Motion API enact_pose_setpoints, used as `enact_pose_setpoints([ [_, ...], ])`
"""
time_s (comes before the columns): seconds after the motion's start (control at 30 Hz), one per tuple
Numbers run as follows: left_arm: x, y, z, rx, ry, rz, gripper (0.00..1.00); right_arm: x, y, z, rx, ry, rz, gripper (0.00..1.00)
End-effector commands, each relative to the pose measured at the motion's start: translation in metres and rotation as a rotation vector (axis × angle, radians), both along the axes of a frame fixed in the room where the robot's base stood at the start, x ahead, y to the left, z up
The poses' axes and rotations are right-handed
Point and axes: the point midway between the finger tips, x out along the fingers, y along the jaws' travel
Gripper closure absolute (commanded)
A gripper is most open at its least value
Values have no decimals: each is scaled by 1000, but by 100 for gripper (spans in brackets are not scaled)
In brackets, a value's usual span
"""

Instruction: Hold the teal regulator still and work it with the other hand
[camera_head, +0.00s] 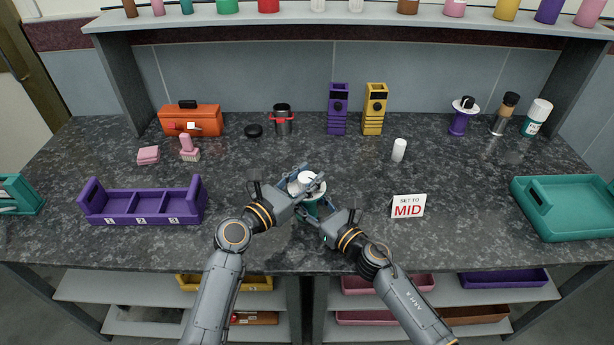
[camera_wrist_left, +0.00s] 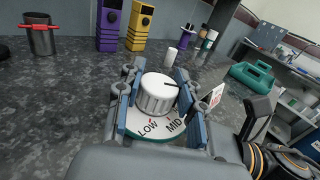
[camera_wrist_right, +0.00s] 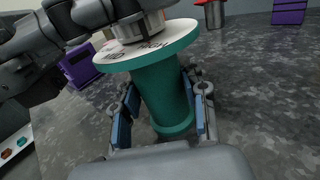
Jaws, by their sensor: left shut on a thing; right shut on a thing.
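The teal regulator (camera_wrist_right: 165,95) stands upright on the counter, with a white dial plate and a round white knob (camera_wrist_left: 157,93) on top. My left gripper (camera_head: 305,183) is shut on the knob from above, with its blue pads on both sides. The plate shows LOW and MID in the left wrist view and HIGH in the right wrist view. The knob's black pointer line points right in the left wrist view, away from the LOW and MID words. My right gripper (camera_head: 317,212) is shut around the teal body below the plate.
A purple tray (camera_head: 140,207) stands left and a teal tray (camera_head: 566,206) right. A white cylinder (camera_head: 399,150) stands behind the sign. Purple (camera_head: 338,110) and yellow (camera_head: 375,110) boxes and a pot (camera_head: 282,122) stand at the back. The counter around the regulator is mostly clear.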

Motion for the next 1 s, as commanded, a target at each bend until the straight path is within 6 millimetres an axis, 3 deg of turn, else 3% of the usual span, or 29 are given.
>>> enact_pose_setpoints([
  [0.17,0,1,-1,1,2,2,95,-1,2,0,3,0,5,98],
  [0.2,0,1,-1,1,2,2,61,-1,2,0,3,0,5,98],
  [0.3,0,1,-1,1,2,1,41,-1,2,0,2,0,4,98],
  [0.33,0,1,-1,1,2,1,38,-1,2,0,2,0,4,98],
  [0.73,-6,6,-2,1,2,1,38,0,0,0,1,0,1,98],
  [1.0,-46,40,-2,3,2,2,38,0,0,0,1,1,0,98],
])
